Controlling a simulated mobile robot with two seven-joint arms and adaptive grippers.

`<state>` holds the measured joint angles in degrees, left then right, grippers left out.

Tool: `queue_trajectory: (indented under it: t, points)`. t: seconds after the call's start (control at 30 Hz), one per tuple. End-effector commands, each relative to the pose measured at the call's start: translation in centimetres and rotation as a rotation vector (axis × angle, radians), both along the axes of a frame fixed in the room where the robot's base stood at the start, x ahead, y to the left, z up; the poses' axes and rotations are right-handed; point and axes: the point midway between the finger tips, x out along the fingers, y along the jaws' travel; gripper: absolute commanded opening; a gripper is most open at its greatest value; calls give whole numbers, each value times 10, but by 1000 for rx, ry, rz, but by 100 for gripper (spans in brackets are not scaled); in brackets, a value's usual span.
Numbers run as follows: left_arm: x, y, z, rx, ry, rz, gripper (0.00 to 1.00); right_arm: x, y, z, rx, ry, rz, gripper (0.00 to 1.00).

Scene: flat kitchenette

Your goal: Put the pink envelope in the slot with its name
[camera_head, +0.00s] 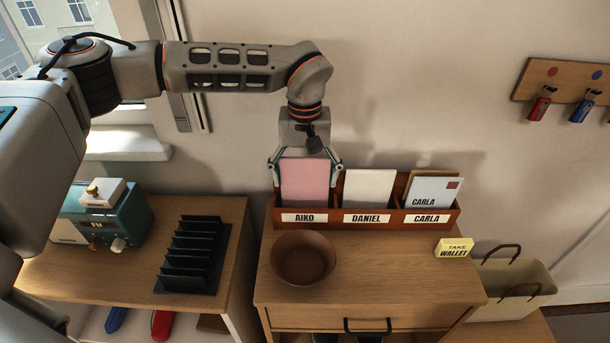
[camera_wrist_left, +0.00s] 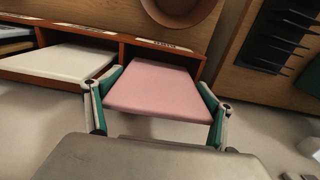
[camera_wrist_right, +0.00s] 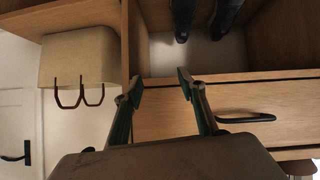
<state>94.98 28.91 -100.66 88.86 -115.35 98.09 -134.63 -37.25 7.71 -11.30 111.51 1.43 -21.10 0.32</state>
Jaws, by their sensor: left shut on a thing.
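The pink envelope (camera_head: 304,182) stands upright in the left slot of the red-brown letter rack (camera_head: 387,217), behind the label AIKO (camera_head: 304,218). My left gripper (camera_head: 305,166) is shut on the pink envelope, with a finger at each side edge; the envelope (camera_wrist_left: 160,90) also fills the middle of the left wrist view. Its lower end is hidden behind the rack's front, and no name shows on its visible face. A white envelope (camera_head: 369,188) is in the DANIEL slot. A light envelope marked CARLA (camera_head: 433,191) is in the CARLA slot. My right gripper (camera_wrist_right: 160,85) is open and empty before the cabinet.
A brown bowl (camera_head: 303,258) stands in front of the rack. A yellow TAKE WALLET note (camera_head: 454,247) is at the cabinet's right edge. A black sorter (camera_head: 192,258) and teal machine (camera_head: 104,215) stand left. A key board (camera_head: 562,92) hangs right.

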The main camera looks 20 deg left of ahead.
Motion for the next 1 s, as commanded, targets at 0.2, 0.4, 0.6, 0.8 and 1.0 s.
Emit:
queue_trajectory:
  t: [0.2,0.4,0.6,0.8,1.0]
  points:
    - [0,0,0,0,0,0,97,-1,1,-1,0,3,0,40]
    - [0,0,0,0,0,0,100,-1,1,-2,1,4,-1,40]
    - [1,0,8,0,-3,-1,100,-3,1,-3,0,8,0,40]
    - [1,0,41,0,-6,0,100,-2,1,-3,0,7,-1,40]
    - [1,0,82,0,-4,0,100,-2,0,-3,0,6,-1,40]
